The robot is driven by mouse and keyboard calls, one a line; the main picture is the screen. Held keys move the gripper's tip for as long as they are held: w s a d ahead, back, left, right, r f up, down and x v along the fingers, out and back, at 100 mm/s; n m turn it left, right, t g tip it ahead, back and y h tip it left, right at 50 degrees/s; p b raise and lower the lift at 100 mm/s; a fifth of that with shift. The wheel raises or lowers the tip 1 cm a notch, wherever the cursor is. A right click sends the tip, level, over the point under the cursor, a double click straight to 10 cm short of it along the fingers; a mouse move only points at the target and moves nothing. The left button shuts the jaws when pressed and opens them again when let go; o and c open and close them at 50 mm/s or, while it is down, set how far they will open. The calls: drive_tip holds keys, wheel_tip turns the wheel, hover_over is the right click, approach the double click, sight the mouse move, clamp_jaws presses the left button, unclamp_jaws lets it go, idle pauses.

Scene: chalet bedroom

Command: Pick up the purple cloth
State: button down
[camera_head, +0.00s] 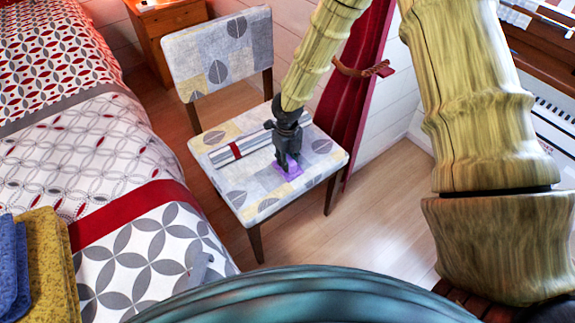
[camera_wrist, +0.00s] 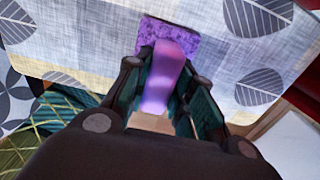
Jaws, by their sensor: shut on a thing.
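The purple cloth (camera_head: 290,170) lies on the seat of the patterned chair (camera_head: 262,208), near its front right part. My gripper (camera_head: 287,163) points down at it from above. In the wrist view, the cloth (camera_wrist: 178,39) shows as a speckled purple patch on the seat, with a smoother lilac part rising between the two fingers. My gripper (camera_wrist: 165,95) is shut on that part. The fingers hide some of the cloth in both views. In the head view only a small purple area shows under the fingertips.
A red curtain (camera_head: 352,100) hangs close behind my arm.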

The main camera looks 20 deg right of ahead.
drive_tip(key=shift+r, duration=0.15)
wheel_tip(320, 180, up, 10)
drive_tip(key=shift+f+p, duration=0.1)
drive_tip(key=shift+p, duration=0.85)
drive_tip(key=n, duration=0.4)
wheel_tip(320, 180, up, 5)
drive_tip(key=n, duration=1.6)
hover_over(285, 174)
drive_tip(key=r+n+p, duration=0.1)
drive_tip(key=n, duration=0.3)
drive_tip(key=r+n, duration=0.2)
drive_tip(key=n, duration=0.2)
drive_tip(key=s+r+n+p, duration=0.1)
drive_tip(key=r+n, duration=0.1)
drive_tip(key=n, duration=0.2)
drive_tip(key=shift+s+p, duration=0.1)
drive_tip(key=shift+p, duration=0.25)
